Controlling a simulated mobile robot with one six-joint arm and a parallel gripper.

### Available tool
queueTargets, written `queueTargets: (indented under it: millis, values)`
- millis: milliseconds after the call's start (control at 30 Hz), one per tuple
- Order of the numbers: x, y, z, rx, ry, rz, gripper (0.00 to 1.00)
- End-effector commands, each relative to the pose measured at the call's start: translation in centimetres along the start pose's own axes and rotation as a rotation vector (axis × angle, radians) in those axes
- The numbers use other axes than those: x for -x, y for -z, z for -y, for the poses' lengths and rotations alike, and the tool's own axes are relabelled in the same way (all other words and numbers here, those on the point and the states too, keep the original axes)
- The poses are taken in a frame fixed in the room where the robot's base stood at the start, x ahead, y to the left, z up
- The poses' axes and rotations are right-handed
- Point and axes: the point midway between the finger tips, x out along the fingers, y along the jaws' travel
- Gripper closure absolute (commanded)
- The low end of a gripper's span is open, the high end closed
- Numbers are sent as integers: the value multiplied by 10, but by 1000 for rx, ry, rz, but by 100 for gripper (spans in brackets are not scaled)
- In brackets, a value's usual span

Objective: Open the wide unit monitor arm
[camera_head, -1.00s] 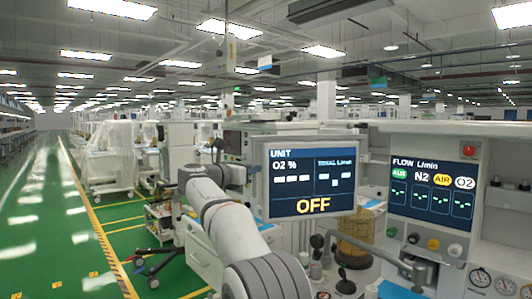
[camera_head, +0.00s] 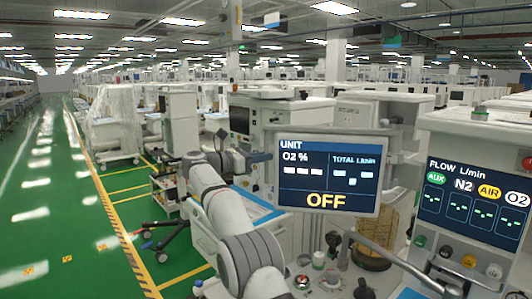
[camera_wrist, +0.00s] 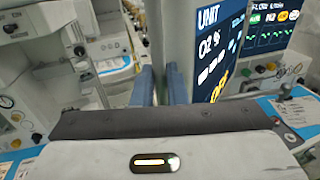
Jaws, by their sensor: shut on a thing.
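The unit monitor (camera_head: 327,178) is a flat screen in a light grey frame, showing "UNIT", "O2 %" and "OFF". It stands upright in front of the wide unit. A grey monitor arm (camera_head: 398,263) shows below and right of it; where it joins the screen is hidden. My gripper (camera_head: 264,157) is at the monitor's left edge. In the wrist view my gripper (camera_wrist: 159,80) has its two blue fingers shut on the grey edge of the monitor (camera_wrist: 213,55), with the screen face to the right.
A flow panel (camera_head: 473,203) with coloured labels and knobs stands right of the monitor. An amber ribbed canister (camera_head: 378,232) and small gauges sit below it. Other carts (camera_head: 262,125) stand close behind. A green aisle (camera_head: 50,200) is clear at the left.

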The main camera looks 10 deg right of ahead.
Motion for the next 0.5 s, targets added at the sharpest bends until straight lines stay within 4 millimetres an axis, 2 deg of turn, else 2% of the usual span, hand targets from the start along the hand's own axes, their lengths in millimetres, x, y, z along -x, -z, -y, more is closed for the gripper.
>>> queueTargets:
  millis: [333,367,500]
  values:
    - [-2,3,-1,3,0,-3,100]
    - [-3,3,-1,3,0,-3,87]
    - [-6,3,0,3,5,-3,75]
